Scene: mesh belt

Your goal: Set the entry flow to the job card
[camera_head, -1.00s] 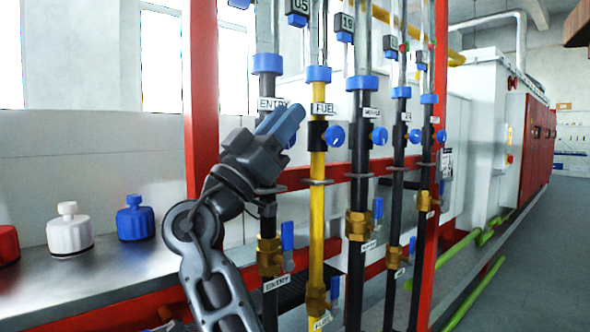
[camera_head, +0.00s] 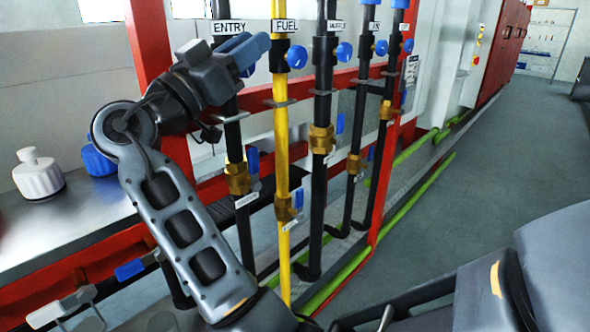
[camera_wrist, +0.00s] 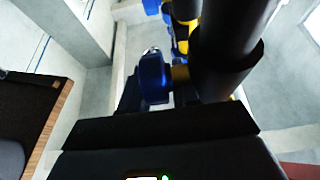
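The entry line is a black vertical pipe (camera_head: 232,140) with an ENTRY label (camera_head: 228,27) in the head view. My gripper (camera_head: 247,52), with blue fingertips, is at the entry pipe just below that label, over its blue round knob, which is mostly hidden there. In the wrist view a blue knob (camera_wrist: 153,77) sits just ahead of my gripper, beside a black pipe (camera_wrist: 228,50). I cannot tell whether the fingers touch it or how far apart they are. A white notice (camera_head: 411,68) hangs behind the pipes, its text unreadable. The entry readout is out of view.
The yellow fuel pipe (camera_head: 281,130) with its blue knob (camera_head: 296,57) stands close to the right, then several black pipes. Blue-handled valves sit lower down, one on the entry pipe (camera_head: 253,160). A red post (camera_head: 150,40) and steel bench (camera_head: 70,220) are left.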

